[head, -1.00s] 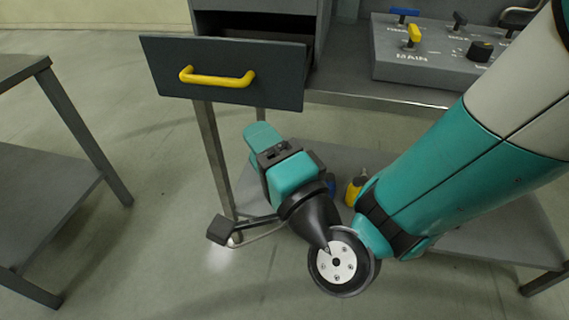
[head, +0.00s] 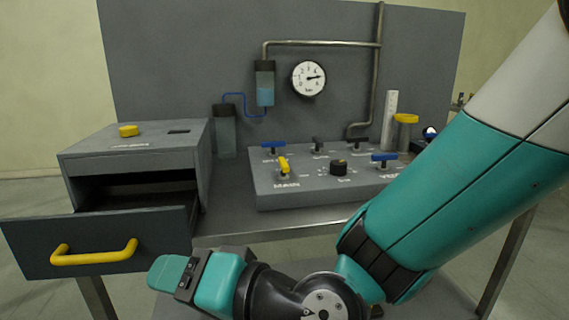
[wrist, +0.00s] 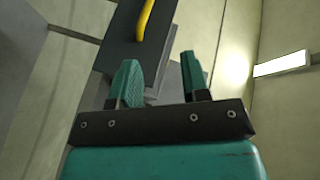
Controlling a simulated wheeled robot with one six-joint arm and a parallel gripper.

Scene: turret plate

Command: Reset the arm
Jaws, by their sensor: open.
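My arm reaches in from the right in the head view, with its teal wrist low in the middle. My gripper (head: 165,273) points left, below and beside the open drawer's front. In the wrist view my gripper (wrist: 160,68) shows two teal fingers spread apart with nothing between them. The grey drawer (head: 95,243) with a yellow handle (head: 94,253) is pulled out of its cabinet (head: 135,160). The drawer front and handle (wrist: 145,20) also show beyond the fingers in the wrist view. I cannot tell the exact gap between gripper and drawer.
A control panel (head: 235,182) with blue, black and yellow handles stands on the bench (head: 270,232). A gauge (head: 309,78), pipes and a vial are on the back board. A yellow button (head: 129,130) tops the cabinet. The room left of the bench looks clear.

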